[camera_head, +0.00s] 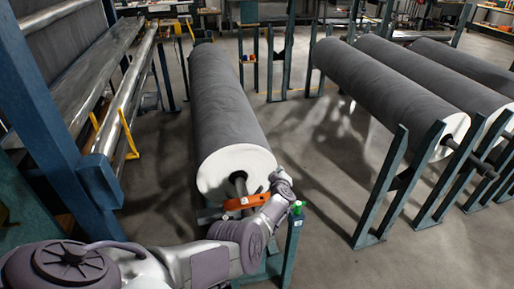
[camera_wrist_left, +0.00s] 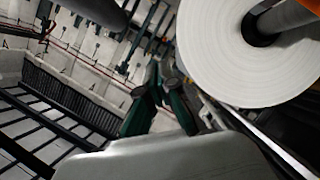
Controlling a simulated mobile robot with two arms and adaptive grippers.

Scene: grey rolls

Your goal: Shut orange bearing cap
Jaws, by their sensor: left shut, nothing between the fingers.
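The orange bearing cap (camera_head: 246,202) lies across the dark shaft at the near end of the middle grey roll (camera_head: 232,110), in front of the roll's white end face. It slants slightly up to the right; whether it is fully down is unclear. My left gripper (camera_head: 281,183) is just right of the cap, with its fingers partly hidden by my wrist. In the left wrist view the gripper (camera_wrist_left: 156,82) appears shut and empty. An orange part (camera_wrist_left: 308,6) shows at the top right there, beside the roll's white end (camera_wrist_left: 232,72). My right gripper is out of view.
A blue-green stand post (camera_head: 292,245) with a bright green top rises just right of my left wrist. More grey rolls (camera_head: 385,85) rest on stands to the right. A blue frame (camera_head: 50,110) stands at left. Open floor (camera_head: 325,215) lies between the middle and right rolls.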

